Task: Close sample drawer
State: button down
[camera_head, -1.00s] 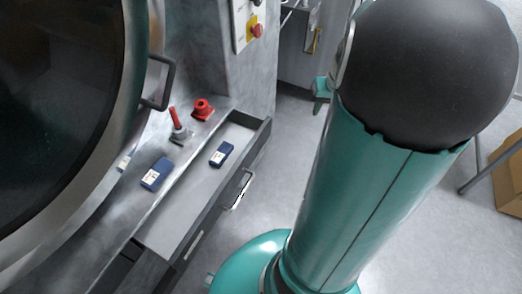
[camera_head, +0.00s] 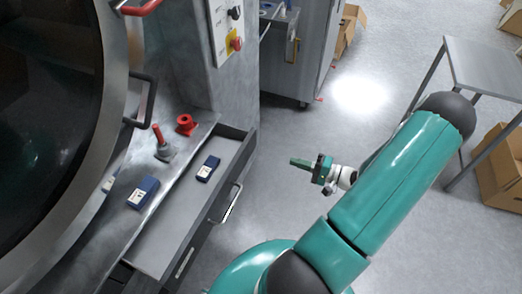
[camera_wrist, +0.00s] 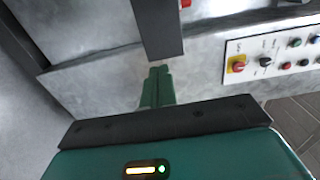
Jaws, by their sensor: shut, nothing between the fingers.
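The sample drawer (camera_head: 176,231) is pulled out from the washer's front, below the ledge. It has a grey tray, a dark front and a metal handle (camera_head: 232,203). A dark blue box (camera_head: 208,168) with a white label lies inside the drawer. My gripper (camera_head: 296,162) is to the right of the drawer's far end, apart from it, with its fingers together and pointing left toward the machine. In the wrist view my gripper (camera_wrist: 158,72) shows closed green fingers, with a dark grey bar just beyond their tips; I cannot tell whether they touch.
A second blue box (camera_head: 143,192), a red-handled lever (camera_head: 160,143) and a red knob (camera_head: 186,124) are on the ledge. A control panel (camera_head: 227,32) is above. A metal table (camera_head: 483,66) and cardboard boxes (camera_head: 497,168) stand at right. Floor between is clear.

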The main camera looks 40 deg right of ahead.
send_near(224, 144)
jog(key=s+r, duration=0.1)
jog(key=s+d+r, duration=0.2)
jog(key=s, duration=0.1)
jog(key=shift+r, duration=0.15)
jog(key=x, duration=1.4)
jog(key=shift+d, duration=0.1)
jog(key=shift+w+r, duration=0.15)
jog(key=shift+w, duration=0.05)
jog(key=shift+w+a, duration=0.1)
jog(key=shift+a, duration=0.1)
jog(key=shift+d, duration=0.15)
